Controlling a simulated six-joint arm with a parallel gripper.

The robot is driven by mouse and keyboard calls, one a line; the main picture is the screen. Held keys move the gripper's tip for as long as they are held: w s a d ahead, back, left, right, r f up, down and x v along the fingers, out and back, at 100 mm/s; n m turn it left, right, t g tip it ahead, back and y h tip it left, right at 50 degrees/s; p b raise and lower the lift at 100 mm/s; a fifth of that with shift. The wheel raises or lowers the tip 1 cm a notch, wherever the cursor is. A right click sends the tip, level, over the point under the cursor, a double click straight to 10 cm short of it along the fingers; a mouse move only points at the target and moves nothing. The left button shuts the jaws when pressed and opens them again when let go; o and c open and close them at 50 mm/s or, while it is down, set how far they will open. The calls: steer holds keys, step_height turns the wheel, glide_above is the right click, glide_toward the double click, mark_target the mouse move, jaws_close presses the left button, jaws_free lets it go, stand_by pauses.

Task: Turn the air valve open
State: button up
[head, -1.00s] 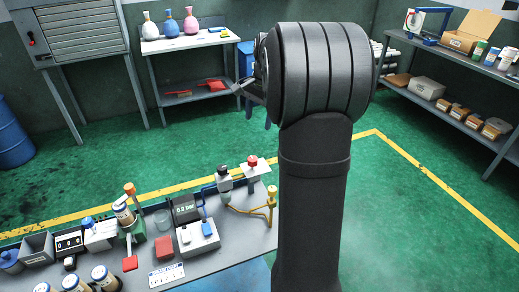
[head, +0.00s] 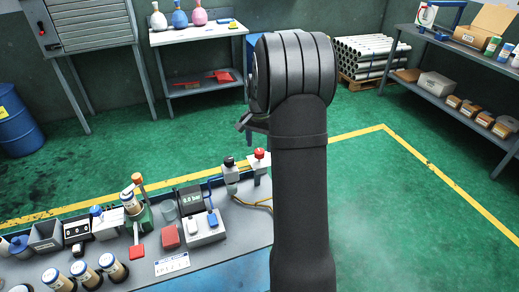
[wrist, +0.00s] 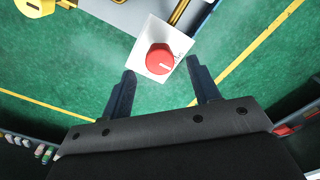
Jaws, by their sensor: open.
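The air valve is most likely the red round knob (wrist: 160,58) with a white pointer line, on a square white plate (wrist: 152,29). In the head view the red knob (head: 259,154) stands at the bench's right end, close to my arm. My gripper (wrist: 161,68) is open and empty. In the wrist view its two dark fingers point toward the plate, one to each side of the knob's near side, with a gap around the knob. In the head view my arm hides most of the gripper and part of the bench end.
A black-topped fitting (head: 229,162) stands just left of the knob. A display (head: 190,198), a switch box (head: 205,230) and several bottles (head: 88,276) crowd the bench. Green floor lies beyond.

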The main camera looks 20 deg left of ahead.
mark_target(259, 151)
steer(key=shift+f, duration=1.55)
steer(key=shift+c, duration=0.3)
steer(key=c, duration=0.9)
steer(key=shift+c, duration=0.2)
